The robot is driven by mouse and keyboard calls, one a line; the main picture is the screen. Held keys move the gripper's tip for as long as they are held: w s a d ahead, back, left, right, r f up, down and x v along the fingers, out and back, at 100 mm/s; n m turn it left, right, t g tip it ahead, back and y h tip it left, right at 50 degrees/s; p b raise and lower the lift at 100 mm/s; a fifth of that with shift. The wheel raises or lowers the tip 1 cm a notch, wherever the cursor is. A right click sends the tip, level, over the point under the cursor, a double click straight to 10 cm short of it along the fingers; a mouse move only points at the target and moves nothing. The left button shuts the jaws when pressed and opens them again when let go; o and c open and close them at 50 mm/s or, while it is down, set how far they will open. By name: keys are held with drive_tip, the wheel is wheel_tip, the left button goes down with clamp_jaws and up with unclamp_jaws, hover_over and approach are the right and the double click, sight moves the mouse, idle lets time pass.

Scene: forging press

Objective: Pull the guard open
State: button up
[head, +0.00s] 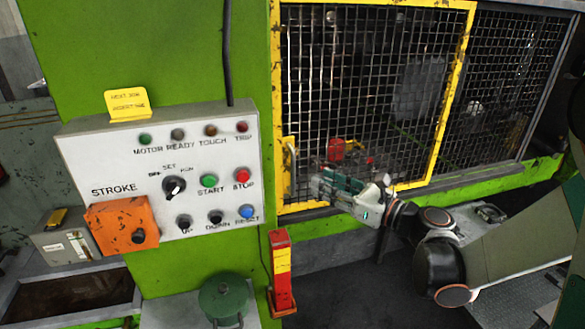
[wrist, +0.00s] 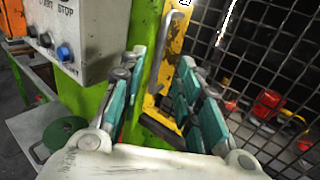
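The guard (head: 452,92) is a wire-mesh panel in a yellow frame on the front of the green press. It stands across the opening in the head view. Its grey bar handle (head: 291,157) is on a yellow plate at the lower left of the frame. In the wrist view the handle (wrist: 169,52) stands upright ahead, in the gap between the fingers. My gripper (head: 319,184) is open and empty, just right of and below the handle in the head view. In the wrist view the gripper (wrist: 162,65) shows its two teal fingers apart, with no visible contact.
A control panel (head: 110,165) with buttons and an orange box (head: 122,222) juts out left of the guard. A red and yellow post (head: 282,272) and a green round-topped object (head: 224,297) stand below. A second mesh panel (head: 515,85) is at right.

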hover_over(293, 191)
drive_tip(key=shift+w, duration=0.4)
clamp_jaws()
